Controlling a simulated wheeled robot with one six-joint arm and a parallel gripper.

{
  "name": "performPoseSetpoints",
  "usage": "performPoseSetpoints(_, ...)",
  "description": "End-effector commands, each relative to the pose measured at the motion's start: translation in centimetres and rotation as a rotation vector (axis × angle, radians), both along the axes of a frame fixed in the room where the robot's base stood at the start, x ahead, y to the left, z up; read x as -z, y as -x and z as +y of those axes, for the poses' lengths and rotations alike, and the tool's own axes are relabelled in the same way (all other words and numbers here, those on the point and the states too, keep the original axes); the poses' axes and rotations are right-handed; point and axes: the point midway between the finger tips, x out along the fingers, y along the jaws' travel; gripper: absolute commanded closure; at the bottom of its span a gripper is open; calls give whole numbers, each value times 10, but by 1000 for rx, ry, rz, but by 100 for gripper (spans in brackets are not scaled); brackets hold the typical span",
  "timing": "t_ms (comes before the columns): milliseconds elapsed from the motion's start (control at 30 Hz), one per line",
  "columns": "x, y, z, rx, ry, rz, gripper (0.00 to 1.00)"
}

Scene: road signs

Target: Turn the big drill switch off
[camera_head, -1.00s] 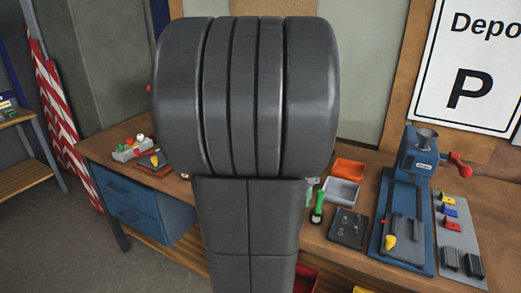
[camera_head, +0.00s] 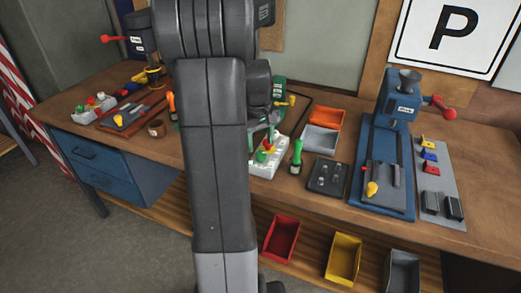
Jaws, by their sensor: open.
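A white switch box (camera_head: 266,161) with green and red knobs stands on the bench, just right of my arm and partly covered. A second switch box (camera_head: 95,108) with green and red knobs stands at the bench's left end. I cannot tell which one belongs to the big drill. A dark machine with a red handle (camera_head: 120,39) stands at the back left. A green machine (camera_head: 279,91) with a yellow knob is partly hidden behind my arm. My gripper (camera_head: 263,128) is open, pointing down over the nearer switch box, mostly hidden by my arm; contact cannot be judged.
A blue machine (camera_head: 396,100) with a red handle stands at the right. A green-handled tool (camera_head: 296,156), a dark tray (camera_head: 327,177), an orange bin (camera_head: 327,118) and a grey bin (camera_head: 320,139) lie near the switch box. Red, yellow and grey bins sit on the lower shelf.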

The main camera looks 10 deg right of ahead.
Motion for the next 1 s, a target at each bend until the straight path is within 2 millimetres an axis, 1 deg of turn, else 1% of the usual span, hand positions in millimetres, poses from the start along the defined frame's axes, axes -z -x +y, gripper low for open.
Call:
performPoseSetpoints(33, 9, 1, -1, 0, -1, 4, 48)
performPoseSetpoints(100, 20, 1, -1, 0, -1, 4, 48)
performPoseSetpoints(267, 37, 0, -2, 0, 0, 1, 48)
performPoseSetpoints(400, 42, 0, -2, 0, 0, 0, 48)
performPoseSetpoints(633, 42, 0, -2, 0, 1, -1, 48)
performPoseSetpoints(667, 42, 0, -2, 0, 1, -1, 52)
performPoseSetpoints(800, 42, 0, -2, 0, 1, -1, 79)
performPoseSetpoints(867, 42, 0, -2, 0, 1, -1, 91)
performPoseSetpoints(1000, 42, 0, -2, 2, 1, -1, 92)
